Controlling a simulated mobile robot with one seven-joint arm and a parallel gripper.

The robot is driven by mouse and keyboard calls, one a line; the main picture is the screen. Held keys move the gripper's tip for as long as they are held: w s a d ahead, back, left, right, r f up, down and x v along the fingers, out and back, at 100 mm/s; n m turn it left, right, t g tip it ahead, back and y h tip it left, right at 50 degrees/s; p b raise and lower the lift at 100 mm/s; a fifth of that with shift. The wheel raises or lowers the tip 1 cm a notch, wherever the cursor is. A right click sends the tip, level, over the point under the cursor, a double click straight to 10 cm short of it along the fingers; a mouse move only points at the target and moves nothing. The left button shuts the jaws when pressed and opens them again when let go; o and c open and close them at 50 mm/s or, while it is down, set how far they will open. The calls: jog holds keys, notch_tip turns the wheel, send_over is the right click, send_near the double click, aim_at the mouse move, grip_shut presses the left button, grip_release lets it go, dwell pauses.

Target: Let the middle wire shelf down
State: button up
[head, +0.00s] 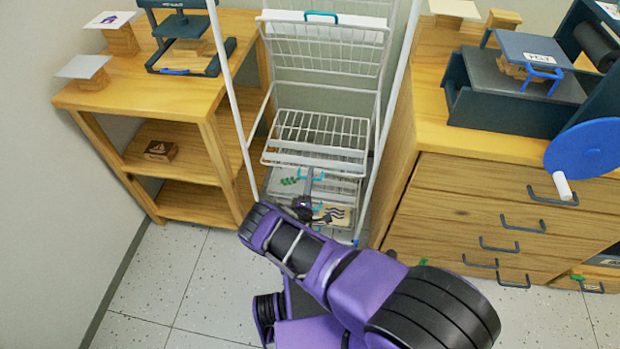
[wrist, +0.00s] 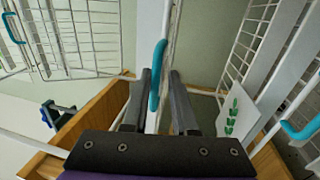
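The white wire rack (head: 250,150) stands between two wooden units. Its middle wire shelf (head: 318,134) lies out roughly level in the head view; any slight tilt is hard to tell. Its teal handle (wrist: 158,75) is seen nearly edge-on in the wrist view, between my gripper's fingers. My gripper (head: 304,198) is low in front of the rack; in the wrist view the gripper (wrist: 162,78) is partly open. The handle lies close to the left finger, with a gap to the right finger. Whether it touches the left one is unclear.
The upper wire shelf (head: 325,48) is tipped up, with a teal handle (head: 322,15). Below the middle shelf lie a leaf print (head: 287,181) and a wave print (head: 334,214). A wooden shelf unit (head: 180,195) stands left, a drawer cabinet (head: 470,200) right.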

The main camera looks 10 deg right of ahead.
notch_tip(320, 180, up, 10)
jog(key=p, duration=0.3)
jog(key=shift+p, duration=0.35)
jog(key=shift+s+f, duration=0.1)
